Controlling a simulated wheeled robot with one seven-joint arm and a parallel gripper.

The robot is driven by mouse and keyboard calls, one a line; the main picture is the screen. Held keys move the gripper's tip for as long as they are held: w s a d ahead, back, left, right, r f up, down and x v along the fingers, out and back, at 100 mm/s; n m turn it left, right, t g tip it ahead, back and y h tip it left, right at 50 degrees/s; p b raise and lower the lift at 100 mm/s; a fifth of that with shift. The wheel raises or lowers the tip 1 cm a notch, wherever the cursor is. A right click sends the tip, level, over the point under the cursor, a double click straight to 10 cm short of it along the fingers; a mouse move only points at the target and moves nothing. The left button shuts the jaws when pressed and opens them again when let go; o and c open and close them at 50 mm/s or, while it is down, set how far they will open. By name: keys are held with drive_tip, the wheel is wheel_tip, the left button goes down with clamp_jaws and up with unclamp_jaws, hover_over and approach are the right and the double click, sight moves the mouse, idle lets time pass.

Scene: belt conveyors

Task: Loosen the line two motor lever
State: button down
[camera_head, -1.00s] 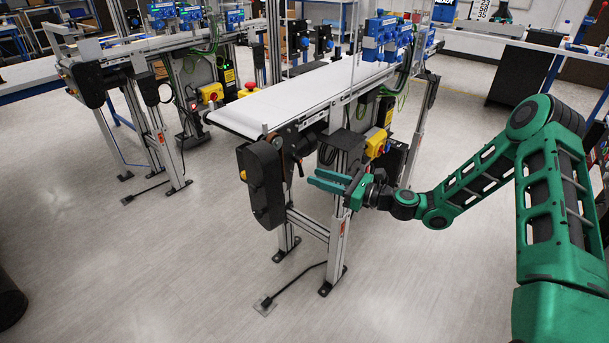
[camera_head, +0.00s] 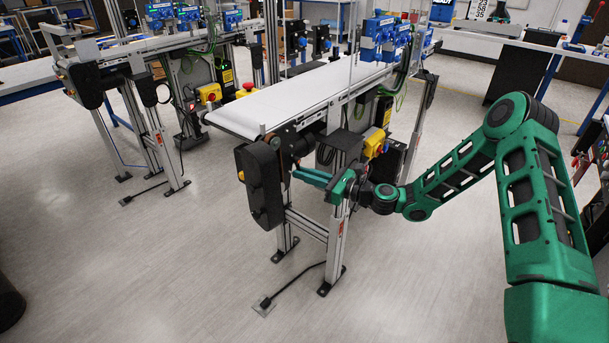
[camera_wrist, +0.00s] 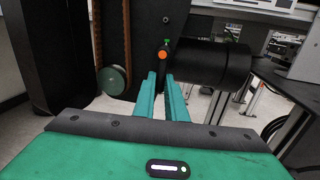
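The line two motor lever shows in the wrist view as a small dark handle with an orange round end (camera_wrist: 163,54) and a bit of green, in front of the black motor housing. My gripper (camera_wrist: 160,76) points at it, with the two green fingers a narrow gap apart and the lever just past their tips, in line with the gap. I see no clear contact. In the head view my gripper (camera_head: 301,174) reaches in under the near end of the middle conveyor (camera_head: 262,110), beside its black drive cover (camera_head: 263,185). The lever is hard to make out there.
A black motor cylinder (camera_wrist: 222,66) lies right of the lever and a belt pulley (camera_wrist: 113,80) left of it. A yellow switch box (camera_head: 375,145) hangs behind my gripper. Conveyor legs (camera_head: 336,245) stand below. The floor in front is clear.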

drive_tip(key=shift+w+d, duration=0.2)
drive_tip(key=w+r+n+h, duration=0.1)
drive_tip(key=n, duration=0.4)
drive_tip(key=d+r+n+t+h, duration=0.1)
drive_tip(key=r+n, duration=0.1)
drive_tip(key=n, duration=0.4)
drive_tip(key=w+d+r+n+h, duration=0.1)
drive_tip(key=n, duration=0.4)
drive_tip(key=shift+w+d+r+n+t+h, duration=0.2)
drive_tip(key=shift+w+r+n+t+h, duration=0.1)
drive_tip(key=shift+w+t+h, duration=0.1)
drive_tip(key=shift+s, duration=0.1)
idle(0.5)
drive_tip(key=c, duration=1.8)
unclamp_jaws()
drive_tip(key=shift+a+r, duration=0.1)
